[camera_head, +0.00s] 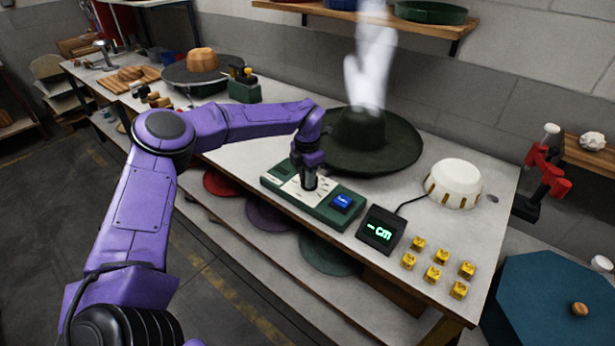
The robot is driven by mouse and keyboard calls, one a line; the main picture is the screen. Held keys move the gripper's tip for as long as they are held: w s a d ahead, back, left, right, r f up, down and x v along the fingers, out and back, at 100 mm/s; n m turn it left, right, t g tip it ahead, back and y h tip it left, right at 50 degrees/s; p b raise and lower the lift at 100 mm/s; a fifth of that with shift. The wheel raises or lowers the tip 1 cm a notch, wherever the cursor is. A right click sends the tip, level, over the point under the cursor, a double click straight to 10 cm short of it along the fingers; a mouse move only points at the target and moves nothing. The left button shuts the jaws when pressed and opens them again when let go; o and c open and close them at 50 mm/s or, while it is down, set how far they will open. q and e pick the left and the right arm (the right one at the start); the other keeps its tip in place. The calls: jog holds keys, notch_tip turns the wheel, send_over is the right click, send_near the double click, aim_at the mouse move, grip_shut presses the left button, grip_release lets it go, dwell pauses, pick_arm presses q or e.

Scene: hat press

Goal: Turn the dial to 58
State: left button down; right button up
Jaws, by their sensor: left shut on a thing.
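My left gripper (308,184) points straight down over the white dial plate (292,189) on the green control box (270,180). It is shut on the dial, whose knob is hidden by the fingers. A blue button (342,202) sits on the right part of the box. My right gripper is not in view.
A dark wide-brimmed hat (385,148) with white steam above it stands behind the box. A white round device (455,180) is at the right. Several yellow cubes (436,273) lie near the front edge. A blue octagonal top (555,300) is at the lower right.

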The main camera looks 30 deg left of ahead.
pick_arm(q)
jog(key=c, duration=1)
grip_release()
jog(key=shift+c, duration=0.2)
notch_tip(320, 180, up, 11)
jog(key=b, duration=0.2)
jog(key=shift+f, duration=0.2)
